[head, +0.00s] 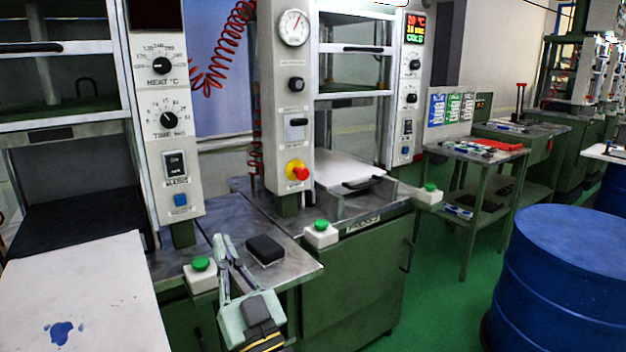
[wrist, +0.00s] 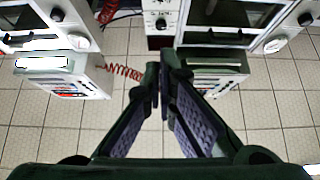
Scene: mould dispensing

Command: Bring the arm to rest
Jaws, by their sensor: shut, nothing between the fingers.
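My gripper (head: 221,240) is at the lower middle of the head view, in front of the metal bench (head: 285,272). Its pale green fingers point up and away, with the tips close together. The wrist view shows the two fingers (wrist: 164,78) converging until their tips meet, with nothing visible between them. A dark block (head: 265,249) sits on the bench, just right of the fingers in the picture. I cannot tell how high the gripper is above the bench.
Green push buttons on white boxes (head: 201,270) (head: 320,235) line the bench front. A white board with a blue stain (head: 100,290) is at left. Press control panels (head: 168,110) rise behind. A blue drum (head: 560,280) stands right; green floor (head: 440,300) lies open before it.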

